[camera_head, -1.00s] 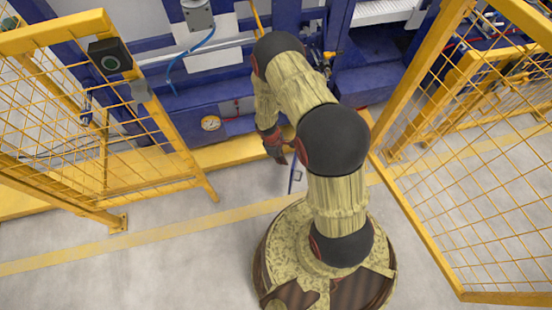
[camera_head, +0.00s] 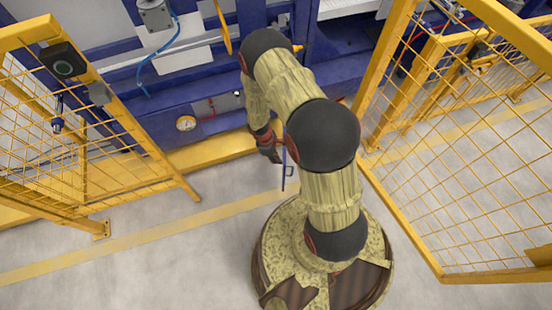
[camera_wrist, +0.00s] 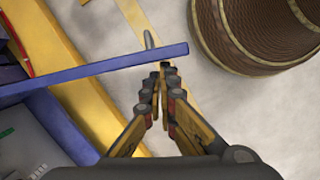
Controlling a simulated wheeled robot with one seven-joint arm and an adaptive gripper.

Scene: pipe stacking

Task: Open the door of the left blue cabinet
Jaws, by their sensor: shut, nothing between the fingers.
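The left blue cabinet's door shows in the wrist view as a long blue bar (camera_wrist: 95,68), its upper edge, standing out from the cabinet (camera_wrist: 62,125). A grey handle (camera_wrist: 148,40) sticks out on its far side. The door stands open, and part of the cabinet's inside shows at lower left. In the head view the door is a thin blue strip (camera_head: 284,172) beside my gripper (camera_head: 275,155). My gripper (camera_wrist: 160,72) is shut and empty, its fingertips close to the door's near face by the free end. I cannot tell whether they touch it.
Yellow mesh fences stand at left (camera_head: 85,150) and right (camera_head: 460,180). A yellow floor-level beam (camera_head: 205,153) runs along the blue machine (camera_head: 200,95). My round base (camera_wrist: 255,30) is at upper right in the wrist view. Grey floor lies open between fence and base.

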